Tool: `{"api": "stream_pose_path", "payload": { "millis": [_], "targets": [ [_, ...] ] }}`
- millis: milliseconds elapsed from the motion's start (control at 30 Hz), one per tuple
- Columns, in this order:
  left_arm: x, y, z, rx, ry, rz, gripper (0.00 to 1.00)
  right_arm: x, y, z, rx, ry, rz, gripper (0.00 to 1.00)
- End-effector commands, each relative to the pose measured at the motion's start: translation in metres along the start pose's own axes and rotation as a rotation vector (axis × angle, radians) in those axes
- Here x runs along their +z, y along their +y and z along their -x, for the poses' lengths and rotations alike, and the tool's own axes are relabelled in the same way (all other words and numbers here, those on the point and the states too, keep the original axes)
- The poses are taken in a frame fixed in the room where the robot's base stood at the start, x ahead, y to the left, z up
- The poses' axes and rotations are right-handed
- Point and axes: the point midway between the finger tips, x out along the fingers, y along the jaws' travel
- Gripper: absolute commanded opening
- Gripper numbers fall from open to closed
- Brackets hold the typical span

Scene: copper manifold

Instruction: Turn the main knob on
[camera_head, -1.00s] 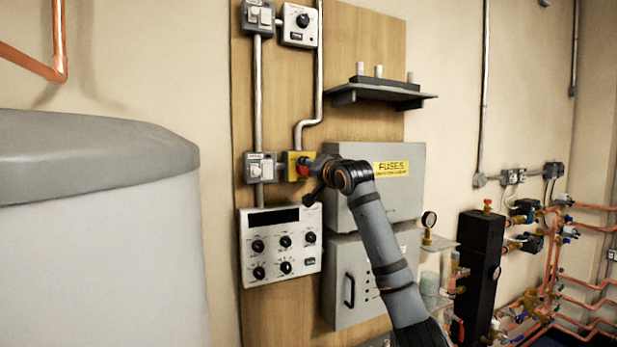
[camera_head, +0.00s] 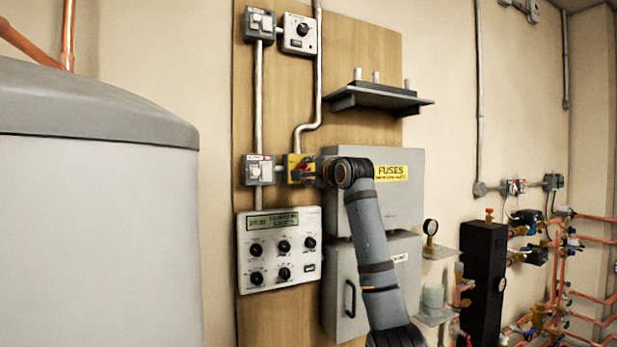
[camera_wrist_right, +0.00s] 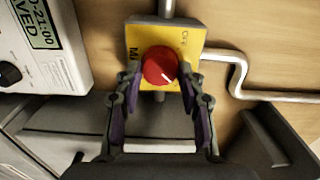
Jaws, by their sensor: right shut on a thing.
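The main knob is a round red knob (camera_wrist_right: 159,66) with a white mark, on a yellow plate (camera_wrist_right: 133,35) lettered "OFF". The yellow plate (camera_head: 292,160) also shows on the wooden board in the head view, where my gripper hides most of the knob. My right gripper (camera_wrist_right: 160,76) is shut on the red knob, one finger on each side. In the head view the right gripper (camera_head: 303,174) reaches the plate from the right. The white mark on the knob points to the lower right in the wrist view. My left gripper is in neither view.
A control panel (camera_head: 254,266) with a lit display (camera_head: 272,221) and several black dials sits below left. Grey fuse boxes (camera_head: 407,205) stand close right of the knob. A metal conduit (camera_wrist_right: 237,70) runs beside the plate. A large white tank (camera_head: 95,230) fills the left.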

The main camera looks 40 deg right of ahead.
Motion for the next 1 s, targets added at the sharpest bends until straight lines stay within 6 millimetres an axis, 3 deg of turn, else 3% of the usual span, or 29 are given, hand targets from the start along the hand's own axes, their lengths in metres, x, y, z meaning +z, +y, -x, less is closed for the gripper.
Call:
{"api": "stream_pose_path", "payload": {
  "millis": [667,700,833,1000],
  "targets": [
    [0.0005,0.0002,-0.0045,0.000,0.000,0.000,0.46,-0.0004,0.0008,-0.0003,0.002,0.001,-0.058,0.08],
    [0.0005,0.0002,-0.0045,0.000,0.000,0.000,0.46,-0.0004,0.0008,-0.0003,0.002,0.001,-0.058,0.42],
    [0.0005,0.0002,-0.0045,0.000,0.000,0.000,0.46,-0.0004,0.0008,-0.0003,0.001,0.001,-0.058,0.60],
    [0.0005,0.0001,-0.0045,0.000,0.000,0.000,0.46,-0.0003,0.0007,-0.0002,0.001,0.001,-0.057,0.62]
  ]
}}
